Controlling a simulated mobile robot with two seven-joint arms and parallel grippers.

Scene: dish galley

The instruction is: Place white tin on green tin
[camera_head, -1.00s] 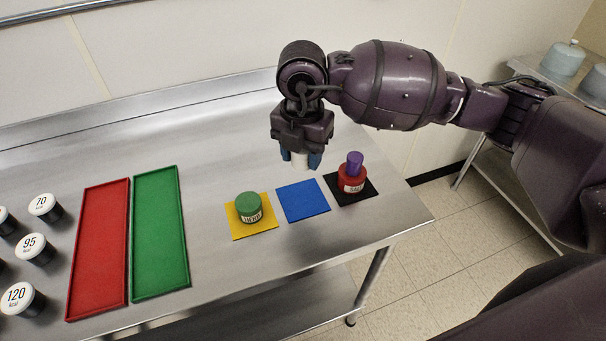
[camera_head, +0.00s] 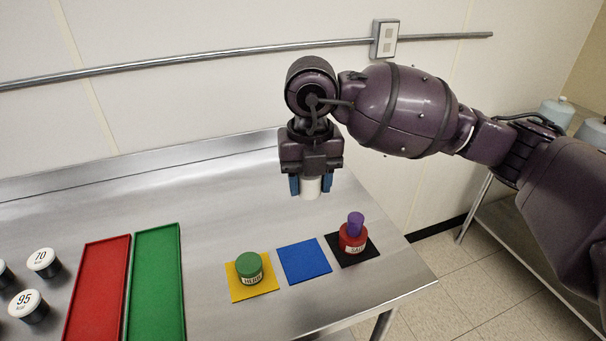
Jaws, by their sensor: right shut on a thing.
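The white tin (camera_head: 311,188) is between the blue fingertips of my right gripper (camera_head: 311,186), which is shut on it. The gripper points down and holds the tin above the steel table, behind the blue mat. Its upper part is hidden by the gripper. The green tin (camera_head: 248,264), with a label on its side, stands upright on the yellow mat (camera_head: 237,292), in front and to the left of the held tin. My left gripper is not in view.
The blue mat (camera_head: 304,262) is bare. A red tin (camera_head: 352,241) with a purple cylinder (camera_head: 355,222) on top stands on a black mat (camera_head: 367,254). Green (camera_head: 156,290) and red (camera_head: 98,290) trays lie empty at left, beside black jars with white lids (camera_head: 43,259).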

